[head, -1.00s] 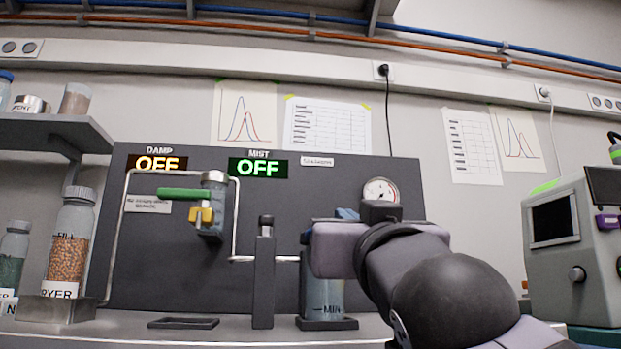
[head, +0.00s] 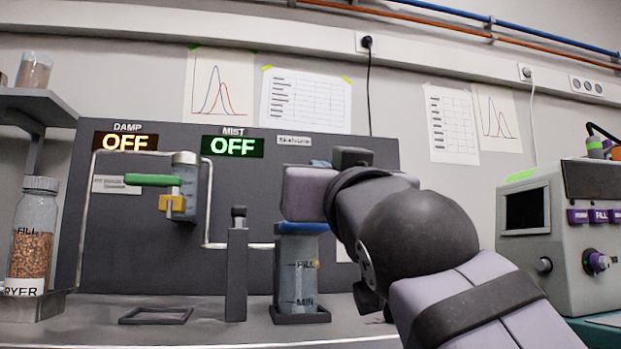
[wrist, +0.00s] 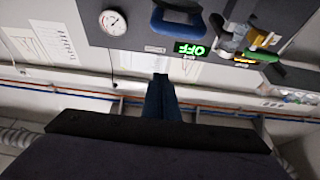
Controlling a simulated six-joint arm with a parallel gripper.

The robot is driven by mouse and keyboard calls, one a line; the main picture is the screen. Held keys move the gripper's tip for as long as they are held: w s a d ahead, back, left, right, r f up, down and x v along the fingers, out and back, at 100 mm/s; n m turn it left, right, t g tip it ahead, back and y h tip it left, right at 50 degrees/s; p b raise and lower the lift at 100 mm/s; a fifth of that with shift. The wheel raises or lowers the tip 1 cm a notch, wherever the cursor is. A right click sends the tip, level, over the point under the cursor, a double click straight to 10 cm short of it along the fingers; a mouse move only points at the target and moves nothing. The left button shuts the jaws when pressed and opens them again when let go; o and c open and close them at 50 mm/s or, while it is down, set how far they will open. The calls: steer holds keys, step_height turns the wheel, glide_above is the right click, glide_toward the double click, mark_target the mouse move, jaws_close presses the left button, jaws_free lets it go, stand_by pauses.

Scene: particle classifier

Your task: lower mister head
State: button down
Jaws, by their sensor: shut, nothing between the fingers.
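A grey fixture (head: 184,185) with a green lever (head: 150,180) and a yellow part (head: 172,203) is on the dark panel, left of the MIST sign. A clear reservoir (head: 298,270) marked FILL and MIN, with a blue top (head: 301,227), stands right of a grey post (head: 236,265). A blue loop-shaped part (wrist: 176,22) shows in the wrist view. I cannot tell which part is the mister head. My gripper (wrist: 160,78) is shut and empty, its blue fingers apart from the blue loop in the picture. My arm hides most of it in the head view.
The MIST (head: 232,146) and DAMP (head: 126,141) signs read OFF. The wrist view shows a dial gauge (wrist: 113,22). A jar of beads (head: 33,240) stands at left and a grey instrument (head: 560,235) at right. An empty tray (head: 155,316) lies before the panel.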

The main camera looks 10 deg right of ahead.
steer(key=shift+r+p, duration=1.15)
steer(key=shift+r, duration=0.7)
steer(key=shift+s, duration=0.1)
steer(key=shift+r, duration=0.1)
